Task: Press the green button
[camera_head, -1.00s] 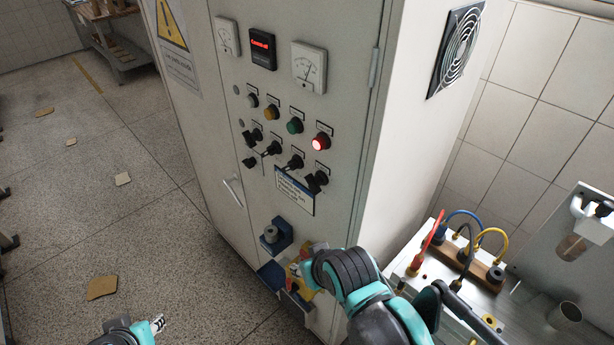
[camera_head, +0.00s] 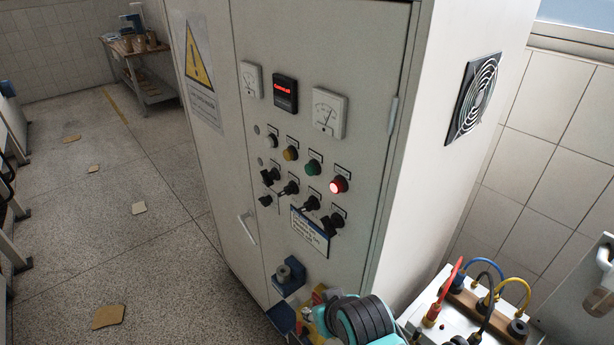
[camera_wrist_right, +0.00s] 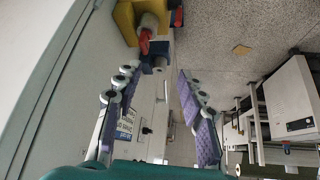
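The green button (camera_head: 313,168) is on the front panel of the grey cabinet (camera_head: 300,60), in a slanted row between a yellow button (camera_head: 290,153) and a lit red button (camera_head: 338,184). My right arm comes in at the bottom of the head view, below and apart from the buttons; its fingers are not clear there. In the right wrist view my right gripper (camera_wrist_right: 158,75) has its two purple-padded fingers apart with nothing between them. I cannot make out the green button in that view. My left gripper is not in view.
Black switches (camera_head: 312,203) and a white label (camera_head: 309,232) sit below the buttons. A blue holder (camera_head: 288,275) juts from the cabinet near my right arm. A bench with coloured cables (camera_head: 480,280) stands at the right.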

